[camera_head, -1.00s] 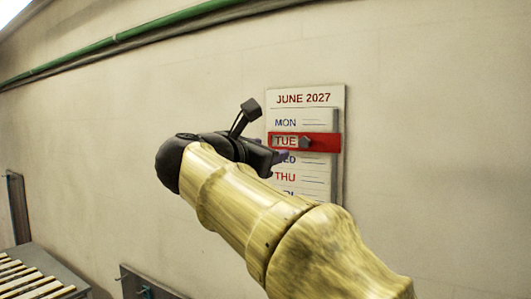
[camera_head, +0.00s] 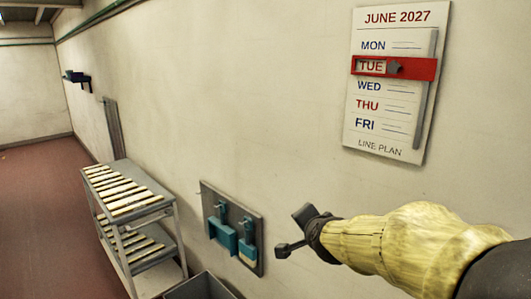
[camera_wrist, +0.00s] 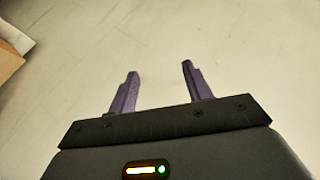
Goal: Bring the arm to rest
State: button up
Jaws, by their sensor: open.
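My gripper (camera_head: 292,232) is at the end of my arm, which reaches in from the right in the head view, in front of the wall and below the calendar. In the wrist view my gripper (camera_wrist: 156,80) has its two purple fingers spread apart with nothing between them. My gripper is apart from the slider.
A board with teal tools (camera_head: 233,230) hangs low on the wall near my gripper. A grey bin (camera_head: 200,286) stands below it. A slatted rack (camera_head: 128,205) stands to the left, with open red floor (camera_head: 40,215) beyond. A brown object edge (camera_wrist: 10,62) shows in the wrist view.

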jog(key=s+d+f+n+g, duration=0.2)
jog(key=s+f+n+g, duration=0.2)
jog(key=s+f, duration=0.5)
jog(key=s+d+f+n+g, duration=0.3)
jog(key=s+f+n+g, duration=0.2)
jog(key=s+f, duration=0.4)
jog(key=shift+s+f+n+h, duration=0.15)
jog(key=shift+s+n+h, duration=0.15)
jog(key=shift+s+n, duration=0.6)
jog(key=shift+s, duration=0.15)
